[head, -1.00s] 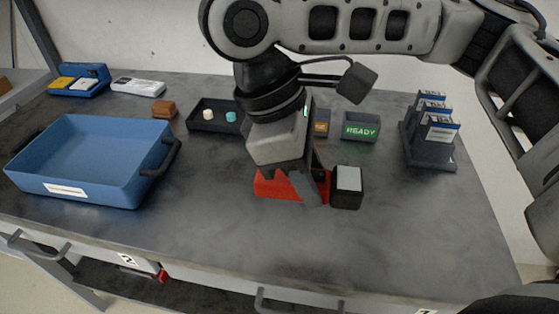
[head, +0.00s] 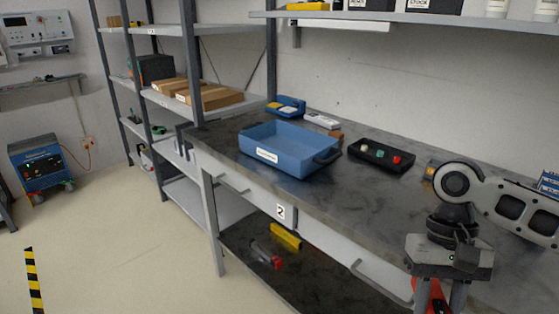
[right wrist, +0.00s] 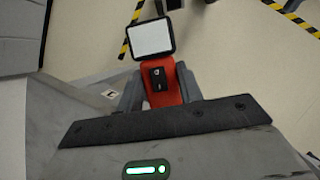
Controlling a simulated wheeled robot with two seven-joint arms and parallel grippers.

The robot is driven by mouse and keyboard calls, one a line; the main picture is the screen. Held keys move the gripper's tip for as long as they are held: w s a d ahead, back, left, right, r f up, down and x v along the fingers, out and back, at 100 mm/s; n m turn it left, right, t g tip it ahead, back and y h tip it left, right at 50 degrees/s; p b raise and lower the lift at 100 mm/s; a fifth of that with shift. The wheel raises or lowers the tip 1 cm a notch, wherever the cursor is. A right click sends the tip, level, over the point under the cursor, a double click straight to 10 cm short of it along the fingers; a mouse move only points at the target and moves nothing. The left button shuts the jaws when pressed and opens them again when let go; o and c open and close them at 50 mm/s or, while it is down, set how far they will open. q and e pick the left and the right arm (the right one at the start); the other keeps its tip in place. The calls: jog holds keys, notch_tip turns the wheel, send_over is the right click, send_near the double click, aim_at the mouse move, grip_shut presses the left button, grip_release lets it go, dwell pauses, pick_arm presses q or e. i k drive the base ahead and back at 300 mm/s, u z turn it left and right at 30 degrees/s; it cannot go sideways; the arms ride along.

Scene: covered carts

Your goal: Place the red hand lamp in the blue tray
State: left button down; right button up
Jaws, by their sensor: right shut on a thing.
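The red hand lamp (right wrist: 162,88) is between the fingers of my right gripper (right wrist: 160,97) in the right wrist view, its pale square face (right wrist: 151,39) pointing up the picture. In the head view my right gripper (head: 440,296) is at the lower right, shut on the lamp (head: 433,293), which is partly cut off by the frame's bottom edge. The blue tray (head: 296,166) sits on the bench left of the gripper, well apart from it, and looks empty. My left gripper is in neither view.
A black tray (head: 365,158) with small coloured pieces lies on the bench between the blue tray and my right arm. A blue case (head: 287,103) and a white device (head: 322,120) lie behind the blue tray. A grey shelf rack (head: 200,60) stands at left.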

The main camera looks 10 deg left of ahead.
aim_at(287, 146)
jog(key=u, duration=2.1)
jog(key=i, duration=1.9)
jog(key=z, duration=2.65)
